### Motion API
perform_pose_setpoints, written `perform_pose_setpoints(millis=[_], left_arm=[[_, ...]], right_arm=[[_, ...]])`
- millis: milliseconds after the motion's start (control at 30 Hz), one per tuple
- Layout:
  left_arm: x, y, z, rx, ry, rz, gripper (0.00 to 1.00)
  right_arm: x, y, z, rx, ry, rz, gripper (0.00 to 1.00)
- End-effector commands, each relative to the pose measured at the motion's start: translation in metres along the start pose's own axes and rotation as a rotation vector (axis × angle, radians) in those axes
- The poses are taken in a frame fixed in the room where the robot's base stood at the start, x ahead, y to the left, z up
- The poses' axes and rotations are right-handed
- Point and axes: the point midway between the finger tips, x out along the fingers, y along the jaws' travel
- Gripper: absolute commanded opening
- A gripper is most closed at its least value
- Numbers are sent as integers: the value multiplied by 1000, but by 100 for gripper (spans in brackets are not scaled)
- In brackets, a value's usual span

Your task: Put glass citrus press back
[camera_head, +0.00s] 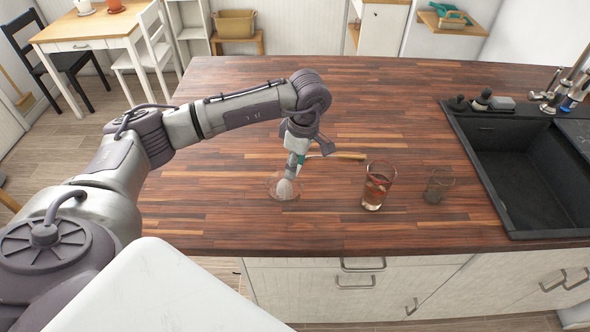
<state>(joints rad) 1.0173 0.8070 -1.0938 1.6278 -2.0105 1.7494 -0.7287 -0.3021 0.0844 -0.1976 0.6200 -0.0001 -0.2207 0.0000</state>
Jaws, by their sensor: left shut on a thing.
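The glass citrus press (284,188) is a clear, shallow round piece with a pale raised middle, at the centre of the wooden countertop, towards its front edge. My left arm reaches in from the left and bends down over it. My left gripper (294,168) points down and is shut on the citrus press. The fingers hide part of its far side. I cannot tell whether the press touches the counter or is just above it. My right gripper is not in view.
A glass with a reddish drink (377,186) and a smaller glass (437,185) stand right of the press. A wooden-handled utensil (348,156) lies behind it, partly hidden by my gripper. A black sink (525,170) is at the right. The back of the countertop (400,95) is clear.

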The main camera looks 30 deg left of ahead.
Motion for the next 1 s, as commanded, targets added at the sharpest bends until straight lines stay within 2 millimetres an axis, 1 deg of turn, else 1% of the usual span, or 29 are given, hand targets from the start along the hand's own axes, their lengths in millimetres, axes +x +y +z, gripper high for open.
perform_pose_setpoints(millis=[67,200,300,400,567,600,667,700,733,1000], left_arm=[[5,-2,0,0,0,-3,0],[25,-2,2,-1,0,-5,0],[37,-1,4,0,0,-3,0],[40,0,4,1,-1,0,0],[41,0,4,1,-1,0,0],[41,0,4,1,0,0,47],[41,0,4,1,0,0,57],[41,0,4,1,0,0,64],[41,0,4,1,0,0,67],[40,0,4,0,0,0,67]], right_arm=[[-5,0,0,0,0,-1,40],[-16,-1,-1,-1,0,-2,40],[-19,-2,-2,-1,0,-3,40],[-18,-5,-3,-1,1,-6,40],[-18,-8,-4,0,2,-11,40],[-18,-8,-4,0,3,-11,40],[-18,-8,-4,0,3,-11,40],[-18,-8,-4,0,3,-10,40],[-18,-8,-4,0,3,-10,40],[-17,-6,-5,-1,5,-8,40]])
